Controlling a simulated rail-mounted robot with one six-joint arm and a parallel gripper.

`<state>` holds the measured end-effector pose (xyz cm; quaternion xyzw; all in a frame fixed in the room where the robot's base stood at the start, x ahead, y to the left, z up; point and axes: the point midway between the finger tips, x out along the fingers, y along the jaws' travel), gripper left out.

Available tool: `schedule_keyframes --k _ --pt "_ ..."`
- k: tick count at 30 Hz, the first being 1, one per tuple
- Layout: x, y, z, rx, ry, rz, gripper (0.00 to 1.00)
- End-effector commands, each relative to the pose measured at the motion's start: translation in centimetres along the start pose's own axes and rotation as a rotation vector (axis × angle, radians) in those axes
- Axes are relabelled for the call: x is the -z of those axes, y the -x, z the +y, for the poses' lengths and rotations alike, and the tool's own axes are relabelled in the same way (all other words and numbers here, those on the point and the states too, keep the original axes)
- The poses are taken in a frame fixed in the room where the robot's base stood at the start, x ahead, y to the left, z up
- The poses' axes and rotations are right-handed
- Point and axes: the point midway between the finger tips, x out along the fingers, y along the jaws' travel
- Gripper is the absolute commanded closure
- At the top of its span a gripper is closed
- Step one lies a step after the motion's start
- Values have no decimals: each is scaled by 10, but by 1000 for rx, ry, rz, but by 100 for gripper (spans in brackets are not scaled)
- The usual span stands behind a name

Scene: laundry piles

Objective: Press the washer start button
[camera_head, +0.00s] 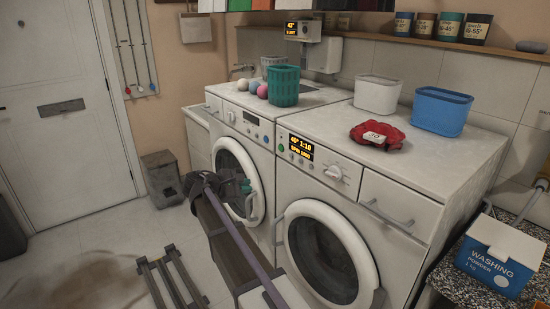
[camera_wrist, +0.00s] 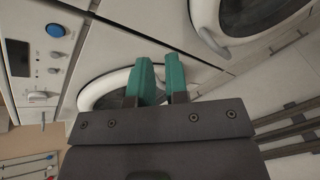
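Two white front-loading machines stand side by side. The left machine (camera_head: 192,135) has a panel with a dark display, small knobs and a blue button (camera_head: 266,139), which also shows in the wrist view (camera_wrist: 54,30). The right machine (camera_head: 395,215) has a lit display (camera_head: 301,147) reading 40° and 1:10, a green button (camera_head: 281,148) and a dial (camera_head: 333,172). I cannot tell which machine is the washer. My gripper (camera_head: 246,186), with teal fingertips, is in front of the left machine's round door, below the panel. The wrist view shows its fingers (camera_wrist: 160,72) apart and empty.
A green basket (camera_head: 284,86), coloured balls, a white tub (camera_head: 377,94), a blue tub (camera_head: 441,111) and a red cloth (camera_head: 377,136) sit on top of the machines. A washing powder box (camera_head: 500,256) is at right. A grey bin (camera_head: 161,178) stands on the floor.

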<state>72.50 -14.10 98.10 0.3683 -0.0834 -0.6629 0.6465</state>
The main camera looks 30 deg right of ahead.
Motion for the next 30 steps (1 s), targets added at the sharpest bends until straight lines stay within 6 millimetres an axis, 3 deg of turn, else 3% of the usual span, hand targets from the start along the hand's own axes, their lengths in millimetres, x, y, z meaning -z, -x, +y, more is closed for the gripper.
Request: schedule_keyframes --k 1,3,5,10,21,26,30 --pt "2 -1 35 -79 154 -100 90" --pt "-9 4 64 -151 362 -232 97" --pt "-18 8 74 -176 499 -312 100" --pt "-24 10 77 -170 678 -366 100" --pt "-25 7 77 -166 687 -365 100" --pt "-30 -11 82 -164 686 -365 100" --pt "-38 -39 90 -164 685 -365 100"
